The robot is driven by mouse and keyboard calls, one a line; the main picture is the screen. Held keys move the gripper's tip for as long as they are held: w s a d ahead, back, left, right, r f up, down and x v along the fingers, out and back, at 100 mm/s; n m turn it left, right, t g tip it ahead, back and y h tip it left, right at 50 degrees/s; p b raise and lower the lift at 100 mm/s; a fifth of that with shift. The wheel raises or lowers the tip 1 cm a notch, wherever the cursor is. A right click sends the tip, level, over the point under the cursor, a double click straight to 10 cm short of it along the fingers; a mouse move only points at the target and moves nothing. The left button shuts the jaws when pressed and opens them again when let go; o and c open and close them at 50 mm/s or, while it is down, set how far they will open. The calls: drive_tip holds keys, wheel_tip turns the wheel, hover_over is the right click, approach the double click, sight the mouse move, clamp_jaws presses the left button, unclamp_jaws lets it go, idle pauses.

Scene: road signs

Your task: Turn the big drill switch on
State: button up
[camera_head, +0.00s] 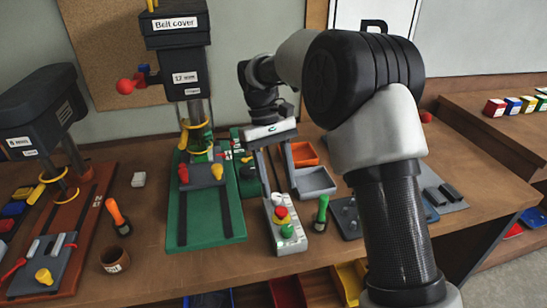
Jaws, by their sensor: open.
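The big drill (178,30) stands left of centre on a green base (208,222), with labels reading "Belt cover" and what looks like "12 mm". Right of its base is a pale switch box (291,246). The box carries a red button (281,212) with yellow by it and a green button (287,230) nearer the front. My gripper (281,198) points down over this box, with its two fingers apart and nothing between them that I can see held. The fingertips are close to the red button; I cannot tell whether they touch the box. The switch state is unclear.
A smaller drill (40,115) with a red-brown base stands at left. An orange-handled tool (115,213), a brown cup (115,260) and a green-handled tool (322,212) stand on the bench. Orange (304,154) and grey (315,181) trays lie behind. My arm hides part of the right side.

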drive_tip(key=v, duration=0.6)
drive_tip(key=shift+p, duration=0.3)
